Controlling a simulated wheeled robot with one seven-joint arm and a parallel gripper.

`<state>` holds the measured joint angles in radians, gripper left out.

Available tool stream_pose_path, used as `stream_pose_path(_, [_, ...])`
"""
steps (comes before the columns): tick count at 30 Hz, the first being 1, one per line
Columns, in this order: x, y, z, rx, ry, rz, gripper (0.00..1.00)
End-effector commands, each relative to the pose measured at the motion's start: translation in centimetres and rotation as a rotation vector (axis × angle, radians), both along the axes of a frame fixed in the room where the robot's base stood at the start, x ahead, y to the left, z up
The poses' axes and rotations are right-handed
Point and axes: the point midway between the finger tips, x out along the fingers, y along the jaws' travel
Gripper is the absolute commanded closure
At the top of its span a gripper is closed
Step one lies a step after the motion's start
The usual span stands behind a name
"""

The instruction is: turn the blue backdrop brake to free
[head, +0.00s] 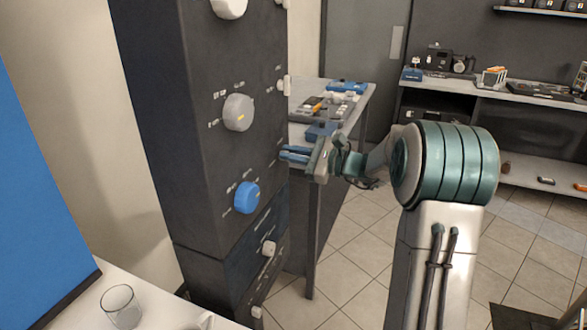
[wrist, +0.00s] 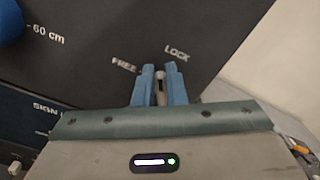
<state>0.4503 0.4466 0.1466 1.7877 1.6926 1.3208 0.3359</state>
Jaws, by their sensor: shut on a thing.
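The dark control cabinet (head: 175,135) bears a blue knob (head: 246,197) on its front; a bit of blue also shows at the upper left of the wrist view (wrist: 9,20). My gripper (head: 284,154) reaches the cabinet's right side from the right. In the wrist view its two blue fingers (wrist: 159,85) are shut on a small pale brake lever (wrist: 160,77). The printed words FREE (wrist: 124,64) and LOCK (wrist: 176,54) stand on either side beyond the fingertips. Most of the lever is hidden between the fingers, so I cannot tell which word it points at.
Grey knobs (head: 238,112) and smaller pale ones stick out of the cabinet. A side table (head: 360,92) with devices stands behind my gripper. A drinking glass (head: 120,306) stands on a white surface at the lower left. A blue backdrop (head: 35,200) hangs at the left. Tiled floor is open at the centre.

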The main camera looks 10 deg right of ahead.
Motion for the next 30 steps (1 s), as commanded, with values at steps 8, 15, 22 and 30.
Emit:
stream_pose_path(8, [-0.36,0.08,-2.01,-0.151,-0.207,-0.002,1.00])
stream_pose_path(15, [-0.52,0.14,-2.34,-0.278,-0.397,-0.003,1.00])
stream_pose_path(22, [-0.61,0.16,-2.58,-0.396,-0.571,-0.003,1.00])
stream_pose_path(30, [-0.61,0.15,-2.62,-0.503,-0.731,-0.004,1.00])
